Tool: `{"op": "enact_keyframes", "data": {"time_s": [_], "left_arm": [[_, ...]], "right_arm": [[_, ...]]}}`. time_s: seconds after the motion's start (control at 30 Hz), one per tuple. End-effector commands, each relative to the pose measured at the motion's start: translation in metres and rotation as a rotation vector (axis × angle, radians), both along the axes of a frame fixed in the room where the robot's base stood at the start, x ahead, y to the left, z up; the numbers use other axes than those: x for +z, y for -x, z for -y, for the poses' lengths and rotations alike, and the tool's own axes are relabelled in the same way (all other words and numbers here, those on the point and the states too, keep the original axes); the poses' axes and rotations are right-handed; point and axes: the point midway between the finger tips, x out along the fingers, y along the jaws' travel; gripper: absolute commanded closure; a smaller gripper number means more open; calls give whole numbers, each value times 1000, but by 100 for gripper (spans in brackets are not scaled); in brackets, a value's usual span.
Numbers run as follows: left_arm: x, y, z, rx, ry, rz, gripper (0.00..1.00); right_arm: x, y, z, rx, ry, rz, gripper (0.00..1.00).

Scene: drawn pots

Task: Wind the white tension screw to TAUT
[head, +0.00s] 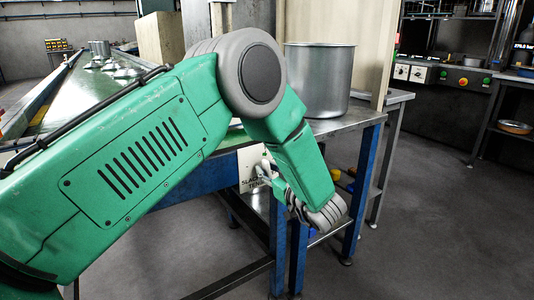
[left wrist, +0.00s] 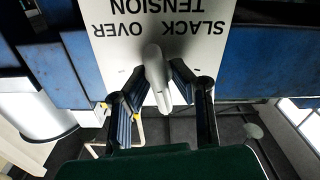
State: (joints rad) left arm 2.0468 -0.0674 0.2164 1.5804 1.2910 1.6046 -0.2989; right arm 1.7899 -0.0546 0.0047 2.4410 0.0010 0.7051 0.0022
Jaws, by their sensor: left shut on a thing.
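The white tension screw (left wrist: 155,68) shows in the left wrist view as a pale, rounded handle in front of a white sign plate (left wrist: 107,45). The plate's black words, upside down there, read SLACK OVER TENSION. My left gripper (left wrist: 160,84) has one dark finger on each side of the screw and is shut on it. In the head view my left gripper (head: 283,190) is small and partly hidden by my green arm, at the plate (head: 249,172) under the table edge. The word TAUT is not legible in either view. My right gripper is not in view.
A large metal pot (head: 319,82) stands on the metal table (head: 345,122) above the plate, beside pale upright panels. Blue table legs (head: 298,255) stand close to my left gripper. The grey floor (head: 430,230) to the right is clear.

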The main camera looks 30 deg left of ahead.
Motion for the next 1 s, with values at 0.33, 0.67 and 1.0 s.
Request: {"op": "enact_keyframes", "data": {"time_s": [0.33,0.67,1.0], "left_arm": [[6,-4,0,-2,-121,-282,100],[4,-6,1,-2,-198,-460,100],[3,-7,1,-3,-226,-523,100]], "right_arm": [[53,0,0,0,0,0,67],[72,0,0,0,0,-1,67],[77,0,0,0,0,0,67]]}}
